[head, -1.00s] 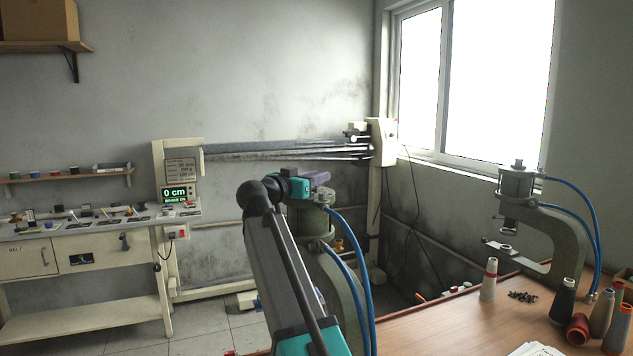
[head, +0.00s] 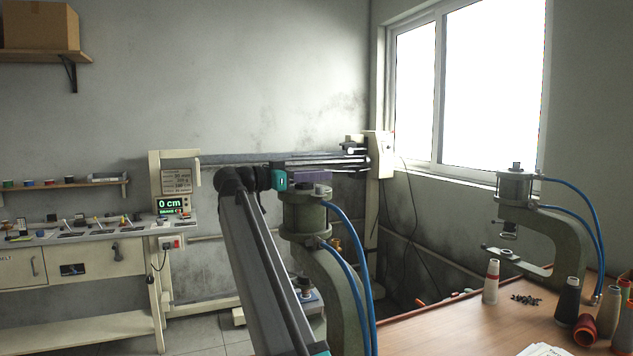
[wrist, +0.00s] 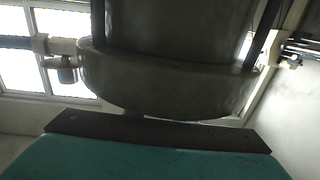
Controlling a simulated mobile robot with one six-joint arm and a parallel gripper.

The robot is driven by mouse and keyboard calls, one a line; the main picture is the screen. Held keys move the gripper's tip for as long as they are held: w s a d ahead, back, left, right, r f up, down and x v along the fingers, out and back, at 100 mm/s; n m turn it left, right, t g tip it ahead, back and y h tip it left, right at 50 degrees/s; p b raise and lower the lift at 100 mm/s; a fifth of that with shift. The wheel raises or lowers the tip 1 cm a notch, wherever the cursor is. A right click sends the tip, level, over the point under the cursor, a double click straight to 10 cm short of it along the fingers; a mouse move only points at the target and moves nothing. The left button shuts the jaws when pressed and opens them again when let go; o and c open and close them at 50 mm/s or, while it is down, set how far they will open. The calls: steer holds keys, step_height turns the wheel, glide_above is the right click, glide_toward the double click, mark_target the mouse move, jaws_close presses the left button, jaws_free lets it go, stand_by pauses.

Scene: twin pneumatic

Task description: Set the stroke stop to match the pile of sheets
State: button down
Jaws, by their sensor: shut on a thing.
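The near grey-green press (head: 303,217) stands in front of me, with blue hoses at its side. My gripper (head: 308,188) is at the top of its cylinder, shut on the stop knob there; the jaws and my gripper's body hide the knob. In the wrist view the press cylinder (wrist: 160,85) fills the upper middle, just beyond my gripper's edge, and the fingertips do not show. White sheets (head: 540,350) lie on the table at the bottom edge, partly cut off. Their thickness cannot be read.
A second press (head: 540,225) stands at the right, with a bare knob (head: 516,166) on top. Thread cones (head: 568,300) and small dark pieces (head: 526,299) lie on the wooden table (head: 440,325). A bench (head: 90,240) with a display (head: 171,204) reading 0 cm stands at left.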

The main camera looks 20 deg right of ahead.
steer(key=shift+s+r+m+g+p, duration=0.1)
steer(key=shift+m+g+p, duration=0.1)
steer(key=shift+m+g, duration=0.25)
steer(key=shift+s+m+g+p, duration=0.15)
steer(key=shift+m+g, duration=0.1)
steer(key=shift+g, duration=0.7)
steer(key=shift+s+r+m+g+p, duration=0.1)
steer(key=shift+s+m+g+p, duration=0.1)
steer(key=shift+m+g+p, duration=0.8)
steer(key=p, duration=0.3)
steer(key=g+p, duration=0.1)
steer(key=p, duration=0.2)
steer(key=shift+s+m+g+y, duration=0.25)
steer(key=shift+m+g+y, duration=0.05)
steer(key=shift+m+y, duration=0.1)
steer(key=shift+s+a+f+m+g+p, duration=0.15)
steer(key=shift+m+g+p, duration=0.35)
steer(key=shift+p, duration=0.7)
steer(key=c, duration=1.5)
jaws_free()
